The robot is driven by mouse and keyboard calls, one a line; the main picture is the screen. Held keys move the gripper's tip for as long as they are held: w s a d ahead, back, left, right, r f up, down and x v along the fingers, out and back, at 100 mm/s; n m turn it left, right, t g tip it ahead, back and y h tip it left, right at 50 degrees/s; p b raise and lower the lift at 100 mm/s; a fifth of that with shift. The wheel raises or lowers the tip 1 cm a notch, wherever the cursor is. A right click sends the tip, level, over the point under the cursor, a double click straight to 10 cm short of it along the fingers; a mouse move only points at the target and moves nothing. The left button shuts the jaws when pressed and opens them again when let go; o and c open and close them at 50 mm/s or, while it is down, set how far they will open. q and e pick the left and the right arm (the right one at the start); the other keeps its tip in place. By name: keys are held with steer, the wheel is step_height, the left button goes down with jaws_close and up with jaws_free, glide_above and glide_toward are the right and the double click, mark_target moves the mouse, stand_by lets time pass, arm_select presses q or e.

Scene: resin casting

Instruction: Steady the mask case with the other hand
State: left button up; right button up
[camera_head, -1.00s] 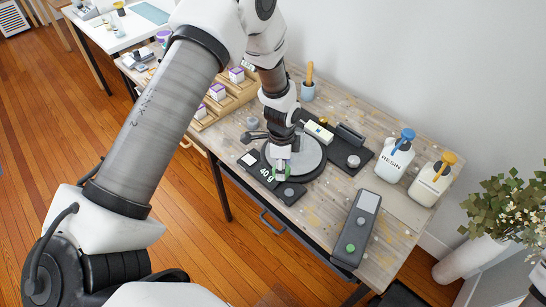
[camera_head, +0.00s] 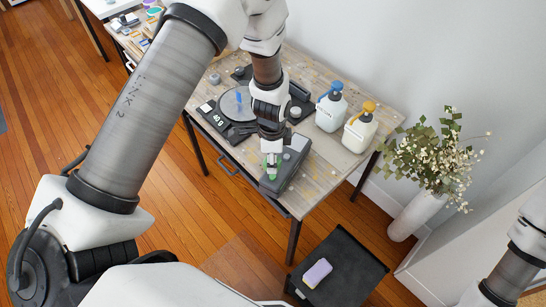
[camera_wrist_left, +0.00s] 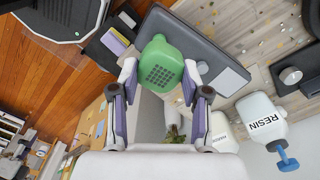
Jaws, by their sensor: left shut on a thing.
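My left gripper (camera_head: 272,164) hangs over the front part of a dark grey, long case (camera_head: 298,160) on the table. I take this to be the mask case, but nothing readable confirms it. In the left wrist view, the gripper (camera_wrist_left: 160,85) has a green, rounded, perforated piece (camera_wrist_left: 160,64) between its fingers and is shut on it. The case (camera_wrist_left: 190,38) with its pale panel (camera_wrist_left: 228,82) lies behind that piece. I cannot tell whether the piece touches the case. My right gripper is out of view; only part of that arm shows.
A resin bottle with a blue pump (camera_head: 331,110) and one with an orange pump (camera_head: 360,130) stand behind the case. A black scale marked 40 g (camera_head: 213,118) is at the left.

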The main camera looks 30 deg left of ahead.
mark_target(273, 176)
arm_select(q)
step_height(273, 176, down, 3)
steer(key=shift+d+f+b, duration=0.1)
steer(key=shift+d+b, duration=0.05)
steer(key=shift+b, duration=0.85)
steer(key=shift+f, duration=0.55)
steer(key=shift+r, duration=0.1)
steer(key=shift+f+b, duration=0.55)
steer(key=shift+f, duration=0.3)
stand_by(0.4)
